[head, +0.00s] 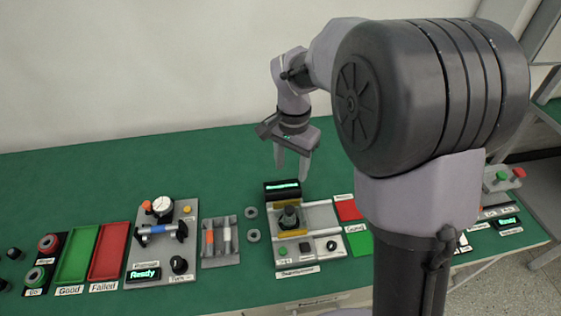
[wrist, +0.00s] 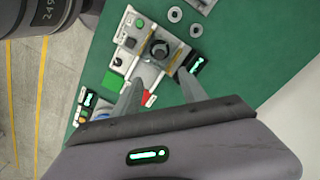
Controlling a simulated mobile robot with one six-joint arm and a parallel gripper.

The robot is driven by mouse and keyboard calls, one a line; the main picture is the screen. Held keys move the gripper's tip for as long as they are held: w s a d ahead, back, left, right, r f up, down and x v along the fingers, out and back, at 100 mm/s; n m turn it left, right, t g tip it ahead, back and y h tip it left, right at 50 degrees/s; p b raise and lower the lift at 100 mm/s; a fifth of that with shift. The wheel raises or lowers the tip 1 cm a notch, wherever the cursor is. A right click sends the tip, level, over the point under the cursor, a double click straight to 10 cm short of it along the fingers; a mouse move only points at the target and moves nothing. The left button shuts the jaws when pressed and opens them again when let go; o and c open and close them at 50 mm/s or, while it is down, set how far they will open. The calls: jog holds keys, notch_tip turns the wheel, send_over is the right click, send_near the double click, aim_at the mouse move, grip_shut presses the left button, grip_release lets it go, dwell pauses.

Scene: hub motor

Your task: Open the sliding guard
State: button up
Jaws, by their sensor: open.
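The grey station (head: 322,215) stands mid-table, with a dark round fixture (head: 289,218) on its left part. Yellow-edged bars (head: 292,234) lie in front of and behind this fixture; they appear to belong to the sliding guard, whose panel I cannot clearly make out. Pale rails extend right of them. The station also shows in the wrist view (wrist: 126,42), with the dark fixture (wrist: 158,48) beyond my fingers. My gripper (head: 291,172) is open and empty, pointing down above the back of the station, apart from it. In the wrist view my gripper (wrist: 158,80) has its fingers spread.
A black display box (head: 283,190) stands behind the station. Red and green pads (head: 359,243) lie right of it. The table behind is clear.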

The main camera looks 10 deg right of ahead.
aim_at(290, 208)
notch_tip(290, 208, down, 17)
jog(key=b, duration=0.6)
jog(key=shift+s+f, duration=0.1)
grip_shut()
dwell(0.8)
